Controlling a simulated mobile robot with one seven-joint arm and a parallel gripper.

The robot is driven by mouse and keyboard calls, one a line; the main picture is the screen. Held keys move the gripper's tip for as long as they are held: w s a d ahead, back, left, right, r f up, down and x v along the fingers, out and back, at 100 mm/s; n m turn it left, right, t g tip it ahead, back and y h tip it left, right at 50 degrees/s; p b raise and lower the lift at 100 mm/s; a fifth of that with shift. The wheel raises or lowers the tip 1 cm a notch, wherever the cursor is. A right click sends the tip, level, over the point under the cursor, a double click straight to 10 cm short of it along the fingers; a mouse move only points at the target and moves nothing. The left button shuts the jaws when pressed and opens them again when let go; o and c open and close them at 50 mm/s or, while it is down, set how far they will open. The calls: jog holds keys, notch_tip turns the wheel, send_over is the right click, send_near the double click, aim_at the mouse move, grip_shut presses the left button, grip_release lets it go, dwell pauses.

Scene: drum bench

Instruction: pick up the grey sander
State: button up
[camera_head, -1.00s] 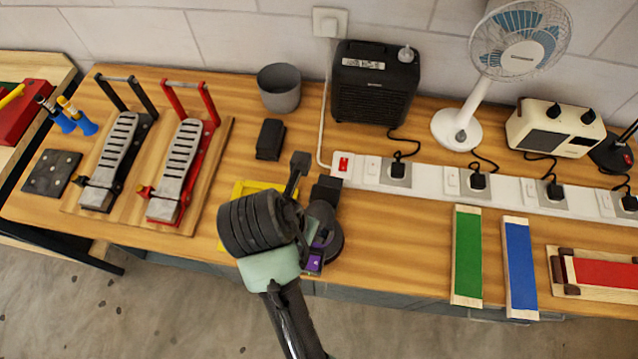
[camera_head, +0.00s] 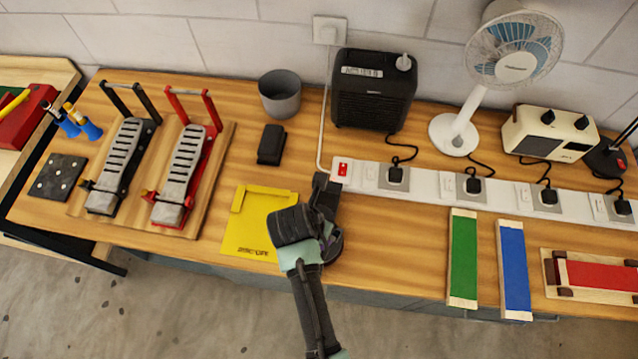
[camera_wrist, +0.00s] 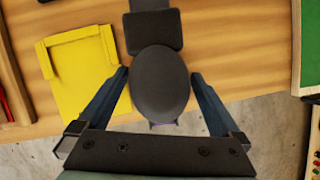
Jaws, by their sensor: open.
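The grey sander (camera_head: 326,193) is dark, with a blocky end toward the power strip, and stands near the front edge of the bench, right of a yellow plate. My gripper partly hides it in the head view. In the wrist view its round, dark grey top (camera_wrist: 160,85) shows between my fingers, with black blocky parts beyond it. My gripper (camera_wrist: 161,78) is open, with one finger on each side of the round top. No clear contact shows, and I cannot tell how far down the fingers reach. In the head view my gripper (camera_head: 322,232) hides its own fingertips.
The yellow plate (camera_head: 258,225) with raised edges lies close on the left and looks empty. A black block (camera_head: 271,145) lies behind it. A white power strip (camera_head: 425,187) runs behind the sander to the right. Green (camera_head: 463,258) and blue (camera_head: 514,270) boards lie right, with bare bench between.

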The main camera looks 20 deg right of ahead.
jog(key=shift+w+d+f, duration=0.1)
jog(key=shift+f, duration=0.2)
jog(key=c, duration=1.4)
jog(key=shift+w+r, duration=0.2)
jog(key=shift+c, duration=0.6)
jog(key=shift+r, duration=0.15)
